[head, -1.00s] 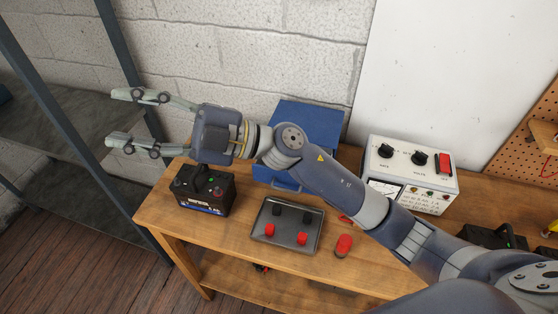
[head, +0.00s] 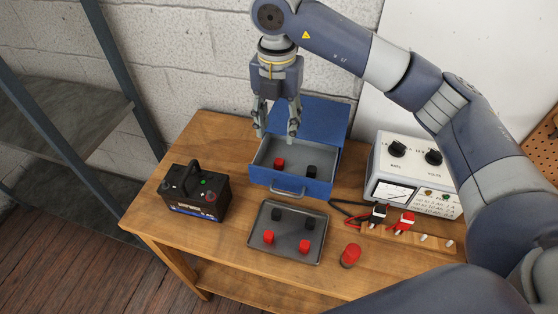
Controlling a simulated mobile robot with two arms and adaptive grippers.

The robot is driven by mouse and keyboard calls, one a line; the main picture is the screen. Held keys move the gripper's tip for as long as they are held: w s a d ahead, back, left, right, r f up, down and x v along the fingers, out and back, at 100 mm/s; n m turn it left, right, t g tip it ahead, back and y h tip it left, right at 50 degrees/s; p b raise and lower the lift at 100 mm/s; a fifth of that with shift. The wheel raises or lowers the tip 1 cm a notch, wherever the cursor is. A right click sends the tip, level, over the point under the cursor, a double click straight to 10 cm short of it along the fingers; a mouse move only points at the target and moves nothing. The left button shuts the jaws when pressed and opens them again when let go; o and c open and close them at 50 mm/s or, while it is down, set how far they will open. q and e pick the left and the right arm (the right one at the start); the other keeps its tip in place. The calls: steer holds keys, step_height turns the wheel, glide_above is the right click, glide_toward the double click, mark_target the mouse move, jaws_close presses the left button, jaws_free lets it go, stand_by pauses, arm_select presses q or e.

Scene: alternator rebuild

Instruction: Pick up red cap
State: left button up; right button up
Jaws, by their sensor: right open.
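My right gripper (head: 276,131) points down with open, empty fingers above the back of the open blue drawer (head: 289,187). Inside the drawer, a small red cap (head: 279,162) lies below and just in front of the fingers, with a black cap (head: 311,172) to its right. Two more red caps stand in the front of a dark tray (head: 288,232): one at left (head: 268,237), one at right (head: 305,247). A larger red cap-like piece (head: 350,254) stands on the table right of the tray. My left gripper is not in view.
A black battery (head: 194,193) is on the left of the wooden table (head: 160,213). A white charger (head: 414,178) stands at right, with red and black clamps (head: 403,223) before it.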

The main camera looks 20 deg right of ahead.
steer(key=p, duration=0.1)
glide_above(279, 161)
step_height(279, 161, down, 5)
steer(key=shift+w+a+f, duration=0.1)
steer(key=shift+f+p, duration=0.3)
steer(key=shift+p, duration=0.2)
step_height(279, 161, down, 3)
steer(key=shift+f+p, duration=0.15)
steer(key=shift+p, duration=0.75)
steer(key=shift+f, duration=0.65)
steer(key=c, duration=0.8)
